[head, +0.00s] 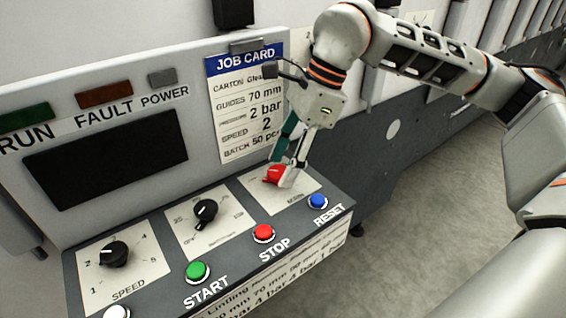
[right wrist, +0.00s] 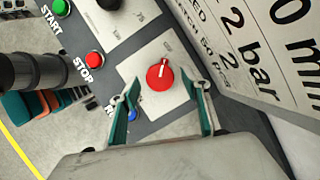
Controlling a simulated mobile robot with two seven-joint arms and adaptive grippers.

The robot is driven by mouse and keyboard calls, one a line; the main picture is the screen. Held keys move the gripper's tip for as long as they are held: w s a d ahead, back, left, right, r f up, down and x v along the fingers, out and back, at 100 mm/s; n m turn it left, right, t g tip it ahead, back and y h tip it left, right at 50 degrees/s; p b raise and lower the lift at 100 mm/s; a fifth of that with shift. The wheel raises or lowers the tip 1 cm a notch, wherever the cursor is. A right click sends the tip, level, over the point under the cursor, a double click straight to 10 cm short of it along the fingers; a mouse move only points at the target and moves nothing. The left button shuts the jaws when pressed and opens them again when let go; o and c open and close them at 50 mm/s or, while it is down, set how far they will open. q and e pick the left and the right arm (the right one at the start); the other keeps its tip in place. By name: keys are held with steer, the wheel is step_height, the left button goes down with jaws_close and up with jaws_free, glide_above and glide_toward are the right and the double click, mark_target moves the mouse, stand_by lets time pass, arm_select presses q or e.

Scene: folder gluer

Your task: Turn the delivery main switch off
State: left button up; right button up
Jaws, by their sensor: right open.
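A red rotary knob (head: 273,174), the only red turning switch in view, sits on a white plate at the right end of the sloped control panel. Its plate lettering is too small to read. In the right wrist view the red knob (right wrist: 159,75) shows a white pointer line toward the top of the picture. My right gripper (head: 283,172) is open at the knob, pointing down at it. In the right wrist view its two teal fingers (right wrist: 160,88) stand apart, below and to either side of the knob, with nothing held. Contact cannot be told. My left gripper is out of view.
Blue RESET (head: 317,201), red STOP (head: 263,233) and green START (head: 198,272) buttons line the panel's front edge. Black knobs (head: 204,210) and (head: 113,254) sit left of the red one. The job card (head: 240,135) stands upright close behind my gripper. Open floor lies right.

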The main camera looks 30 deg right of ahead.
steer(key=v, duration=1.1)
steer(key=shift+s+d+r, duration=0.1)
steer(key=shift+s+d, duration=0.05)
steer(key=shift+d, duration=0.05)
